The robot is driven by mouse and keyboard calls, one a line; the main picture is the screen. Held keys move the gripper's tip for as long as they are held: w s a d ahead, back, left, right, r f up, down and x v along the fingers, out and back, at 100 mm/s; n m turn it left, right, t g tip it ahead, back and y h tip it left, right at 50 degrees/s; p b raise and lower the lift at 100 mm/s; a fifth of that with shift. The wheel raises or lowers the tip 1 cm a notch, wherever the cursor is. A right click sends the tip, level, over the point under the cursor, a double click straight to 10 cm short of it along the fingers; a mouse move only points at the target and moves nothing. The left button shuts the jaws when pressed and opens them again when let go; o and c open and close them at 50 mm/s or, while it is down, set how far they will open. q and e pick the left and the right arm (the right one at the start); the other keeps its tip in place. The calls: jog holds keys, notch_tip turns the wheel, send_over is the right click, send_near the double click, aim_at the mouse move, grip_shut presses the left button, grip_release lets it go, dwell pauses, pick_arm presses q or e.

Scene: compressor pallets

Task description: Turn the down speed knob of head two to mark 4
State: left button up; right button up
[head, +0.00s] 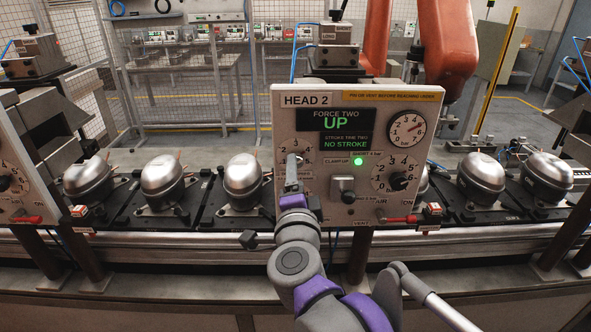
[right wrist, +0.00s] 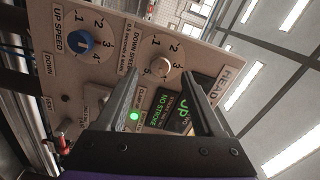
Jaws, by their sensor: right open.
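The head two panel (head: 312,240) faces me, with a DOWN SPEED dial at its left. In the right wrist view the down speed knob (right wrist: 160,68) is a small pale knob amid printed numbers. Its pointer is too small to read. My right gripper (right wrist: 160,66) is open, its two fingers on either side of the knob in that view. Whether they touch it I cannot tell. In the head view the gripper (head: 292,165) covers part of this dial. The blue up speed knob (right wrist: 80,42) shows beside it in the wrist view. My left gripper is not in view.
The panel also bears a gauge (head: 407,130), a black-knobbed dial (head: 399,182), a green lamp (head: 358,161) and a grey switch (head: 342,187). Silver compressors (head: 162,178) stand on black pallets behind it. A red lever (head: 400,219) sits at its lower right.

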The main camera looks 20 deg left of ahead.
jog(key=v, duration=0.6)
jog(key=shift+s, duration=0.3)
jog(key=s+d+f+n+g+h, duration=0.1)
jog(key=s+d+f+n+g, duration=0.3)
jog(key=d+f, duration=0.6)
jog(key=s+d+f+n+g+h, duration=0.2)
jog(key=s+d+f+n+g, duration=0.2)
jog(key=s+d+f, duration=0.3)
jog(key=s+d+f+n+g+h, duration=0.2)
jog(key=s+d+f+n+g, duration=0.2)
jog(key=d+f, duration=0.8)
notch_tip(320, 180, down, 3)
jog(key=shift+s+d+f+p, duration=0.1)
jog(key=shift+s+d+p, duration=0.3)
jog(key=shift+s, duration=0.35)
